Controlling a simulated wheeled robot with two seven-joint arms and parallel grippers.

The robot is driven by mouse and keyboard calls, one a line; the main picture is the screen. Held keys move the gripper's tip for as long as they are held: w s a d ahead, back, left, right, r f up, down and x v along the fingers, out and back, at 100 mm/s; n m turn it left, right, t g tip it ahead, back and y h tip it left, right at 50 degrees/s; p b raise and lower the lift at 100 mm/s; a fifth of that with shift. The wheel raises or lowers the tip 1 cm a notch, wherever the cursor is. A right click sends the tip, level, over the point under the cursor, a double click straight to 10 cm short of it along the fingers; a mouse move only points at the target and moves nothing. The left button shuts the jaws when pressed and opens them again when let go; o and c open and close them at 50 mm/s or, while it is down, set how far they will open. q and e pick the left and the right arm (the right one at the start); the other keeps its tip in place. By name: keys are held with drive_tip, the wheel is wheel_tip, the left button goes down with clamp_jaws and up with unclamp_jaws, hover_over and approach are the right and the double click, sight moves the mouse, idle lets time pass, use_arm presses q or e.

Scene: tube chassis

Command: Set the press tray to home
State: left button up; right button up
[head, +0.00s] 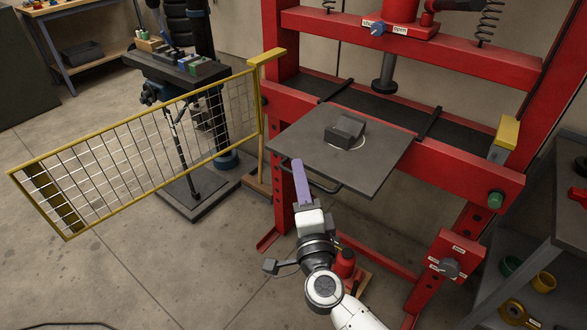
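The press tray (300,148) is a flat dark grey plate that juts out from the red press frame (470,180) towards me. A dark block (345,131) stands on it over a pale ring mark. A dark bar handle (332,190) runs along the tray's near edge. My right gripper (299,168) points up the picture, with its purple finger over the left part of the handle and near the tray's front edge. Its fingers are seen edge-on, so I cannot tell whether they are open, or whether they touch the handle. My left gripper is not in view.
A yellow mesh guard (140,142) stands swung out to the left. Behind it is a stand with a tool top (175,68). The press ram (384,80) hangs behind the tray. A red control box (452,262) is at lower right, near a grey shelf (535,240).

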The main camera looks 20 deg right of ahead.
drive_tip(key=shift+w, duration=0.4)
drive_tip(key=shift+s+r, duration=0.1)
drive_tip(key=shift+c, duration=0.7)
clamp_jaws()
drive_tip(key=shift+d+r, duration=0.1)
